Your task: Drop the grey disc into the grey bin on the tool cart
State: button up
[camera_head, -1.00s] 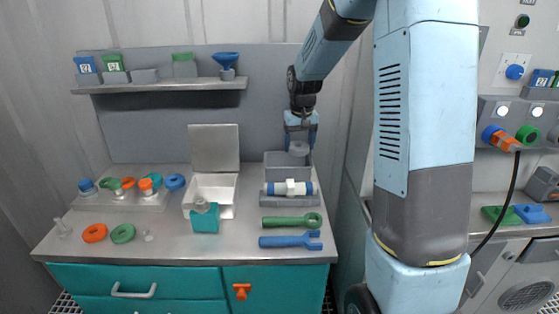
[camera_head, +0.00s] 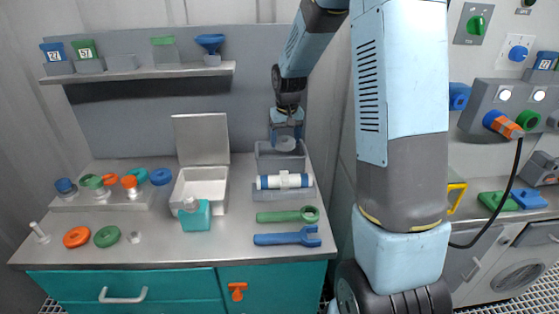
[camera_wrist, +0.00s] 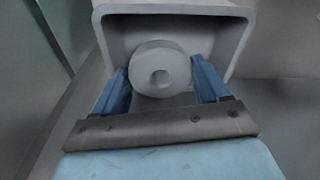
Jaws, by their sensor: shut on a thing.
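The grey disc (camera_head: 287,146), a thick ring with a central hole, is held in my gripper (camera_head: 286,137). In the wrist view the disc (camera_wrist: 143,62) sits between the two blue fingers of my gripper (camera_wrist: 160,67), which is shut on it. The grey bin (camera_head: 264,151) is an open box at the back right of the cart top. The disc is at the bin's mouth in the head view. In the wrist view the bin (camera_wrist: 178,10) frames the disc. I cannot tell how deep the disc is. The bin's floor is mostly hidden.
A blue and white cylinder (camera_head: 270,182) lies on a grey holder in front of the bin. A white open-lidded box (camera_head: 205,182) stands to the left. A green wrench (camera_head: 280,216) and a blue wrench (camera_head: 282,238) lie at the front. A shelf (camera_head: 140,75) hangs behind.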

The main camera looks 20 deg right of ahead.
jog(key=shift+d+f, duration=0.1)
jog(key=shift+f, duration=0.3)
jog(key=o, duration=1.1)
jog(key=shift+r, duration=0.1)
jog(key=r, duration=0.4)
jog(key=s+r, duration=0.1)
jog(key=r, duration=0.8)
jog(key=shift+s+r, duration=0.2)
jog(key=shift+s, duration=0.1)
jog(key=s+r+t, duration=0.1)
jog(key=s+r, duration=0.3)
jog(key=s, duration=0.4)
jog(key=s+r+t, duration=0.1)
jog(key=s+r, duration=0.3)
jog(key=s, duration=0.8)
jog(key=s+t, duration=0.1)
jog(key=s, duration=0.4)
jog(key=s+t, duration=0.1)
jog(key=s, duration=0.5)
jog(key=shift+a+f, duration=0.2)
jog(key=shift+f, duration=0.05)
